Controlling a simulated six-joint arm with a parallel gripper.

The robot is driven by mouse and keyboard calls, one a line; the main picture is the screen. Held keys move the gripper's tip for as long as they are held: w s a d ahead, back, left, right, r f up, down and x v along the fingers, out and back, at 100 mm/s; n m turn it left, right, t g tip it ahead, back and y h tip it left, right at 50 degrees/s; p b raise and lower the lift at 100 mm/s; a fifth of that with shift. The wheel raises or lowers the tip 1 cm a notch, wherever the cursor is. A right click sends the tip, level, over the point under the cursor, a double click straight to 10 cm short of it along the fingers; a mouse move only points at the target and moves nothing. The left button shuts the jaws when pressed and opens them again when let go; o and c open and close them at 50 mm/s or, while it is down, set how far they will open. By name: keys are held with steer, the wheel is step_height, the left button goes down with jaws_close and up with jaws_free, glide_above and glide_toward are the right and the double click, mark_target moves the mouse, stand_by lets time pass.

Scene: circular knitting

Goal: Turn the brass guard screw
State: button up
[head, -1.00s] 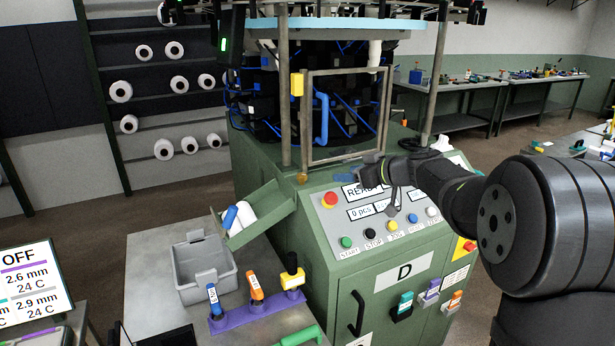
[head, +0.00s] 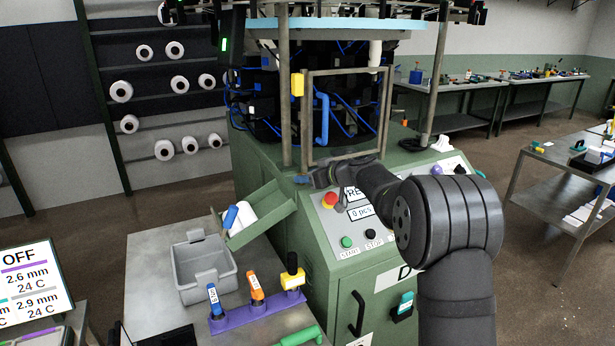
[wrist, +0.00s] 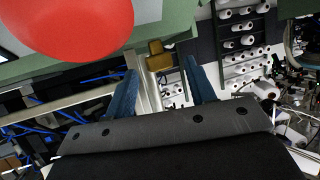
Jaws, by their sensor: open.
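The brass guard screw (wrist: 158,56) shows in the wrist view as a small brass block at the corner of the guard frame. It lies in line with the gap between my two blue fingertips, at or just beyond their ends. My gripper (wrist: 161,66) is open, with one finger on each side of that line; I see no contact. In the head view my gripper (head: 314,179) is at the lower left corner of the guard frame (head: 308,125), and its blue fingertip covers the screw there.
The red stop button (head: 330,200) is close below my gripper, and looms large in the wrist view (wrist: 65,25). The control panel (head: 328,232) lies under my arm. A green chute (head: 270,212) with white and blue pieces stands left of my gripper.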

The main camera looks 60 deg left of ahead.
steer(key=shift+s+a+f, duration=0.15)
steer(key=shift+a+f, duration=0.05)
steer(key=shift+a, duration=0.25)
steer(key=c, duration=1)
steer(key=shift+o, duration=0.2)
steer(key=shift+s+m+t, duration=0.3)
steer(key=shift+m+t, duration=0.6)
steer(key=shift+t, duration=0.2)
steer(key=shift+s+m+t, duration=0.15)
steer(key=shift+m+t, duration=1.25)
steer(key=shift+t, duration=0.2)
